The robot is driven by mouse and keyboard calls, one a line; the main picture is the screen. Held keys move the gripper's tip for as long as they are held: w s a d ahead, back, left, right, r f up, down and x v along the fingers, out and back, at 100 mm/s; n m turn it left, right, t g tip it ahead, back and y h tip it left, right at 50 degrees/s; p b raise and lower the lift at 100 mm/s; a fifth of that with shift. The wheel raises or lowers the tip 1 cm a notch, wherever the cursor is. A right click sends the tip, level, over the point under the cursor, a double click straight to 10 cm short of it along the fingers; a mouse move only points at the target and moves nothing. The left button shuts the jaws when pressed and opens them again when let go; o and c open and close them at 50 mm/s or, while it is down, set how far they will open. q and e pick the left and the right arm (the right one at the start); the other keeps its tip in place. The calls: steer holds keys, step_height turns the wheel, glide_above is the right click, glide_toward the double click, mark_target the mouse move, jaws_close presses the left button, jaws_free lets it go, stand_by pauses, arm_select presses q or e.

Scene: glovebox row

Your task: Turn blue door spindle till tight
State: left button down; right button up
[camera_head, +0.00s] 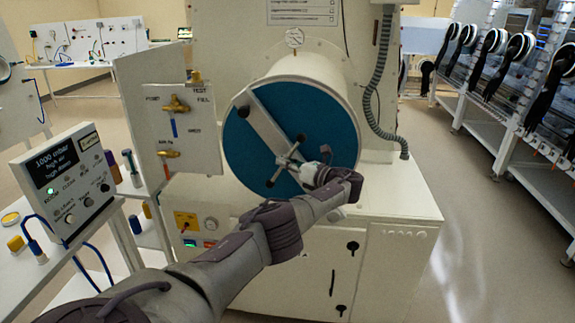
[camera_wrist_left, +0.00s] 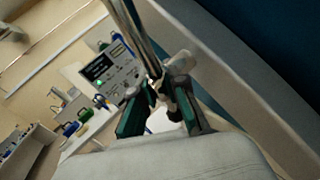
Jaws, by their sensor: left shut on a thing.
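The round blue door (camera_head: 242,150) closes the front of a white cylindrical chamber (camera_head: 318,72). A pale bar (camera_head: 262,122) crosses it diagonally. The metal spindle (camera_head: 284,163) with its spoke handles sits at the middle of the bar. My left arm comes in from the lower left, and its gripper (camera_head: 312,172) is at the right side of the spindle. In the left wrist view, the green-padded fingers of the gripper (camera_wrist_left: 166,108) are closed around a metal part of the spindle (camera_wrist_left: 178,66). My wrist partly hides the contact. My right gripper is in neither view.
A valve panel (camera_head: 172,125) stands left of the door. A control box with a screen (camera_head: 68,175) sits on a side bench at the left. A grey corrugated hose (camera_head: 374,110) runs down right of the chamber. Open floor (camera_head: 490,230) lies at the right.

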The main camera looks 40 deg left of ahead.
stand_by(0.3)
arm_select(q)
steer(key=c, duration=1.5)
jaws_free()
steer(key=shift+a, duration=0.15)
steer(key=shift+o, duration=0.2)
steer(key=w+d, duration=0.1)
steer(key=d, duration=1.1)
steer(key=shift+f, duration=0.15)
steer(key=shift+w, duration=0.1)
